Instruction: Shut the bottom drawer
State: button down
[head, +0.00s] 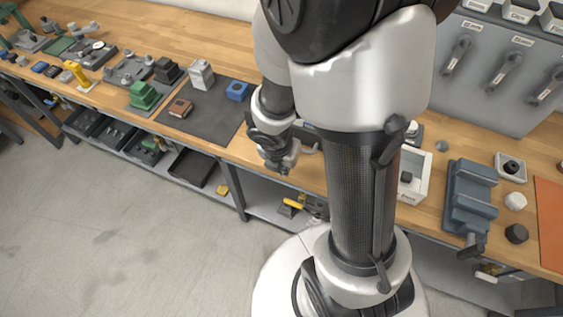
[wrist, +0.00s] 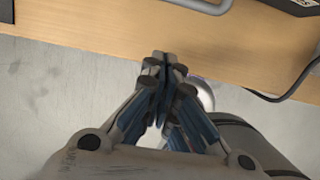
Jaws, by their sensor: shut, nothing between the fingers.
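A white open-topped box with a small dark item inside, which looks like a pulled-out drawer (head: 413,180), shows on the bench just right of my column. My column hides its left part and whatever it belongs to, so I cannot tell which drawer it is. My gripper (head: 283,168) is left of my column, over the front edge of the bench. In the wrist view my gripper (wrist: 163,58) is shut and empty, its fingertips over the wooden edge. A grey bar handle (wrist: 205,6) shows ahead of the fingertips, apart from them, cut by the top border.
A blue-grey vise (head: 470,198) stands on the bench right of the white box. A dark mat (head: 207,122) with small parts lies to the left. A black cable (wrist: 290,92) crosses the bench at right in the wrist view. The floor (head: 120,215) in front is clear.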

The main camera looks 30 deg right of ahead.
jog(key=shift+w+d+f+p, duration=0.15)
jog(key=shift+w+d+f, duration=0.2)
jog(key=shift+w+d, duration=0.45)
jog(key=shift+w+d+f+p, duration=0.15)
jog(key=shift+w+d+f, duration=0.2)
jog(key=shift+w+d, duration=0.45)
jog(key=shift+s+d, duration=0.15)
jog(key=shift+s, duration=0.1)
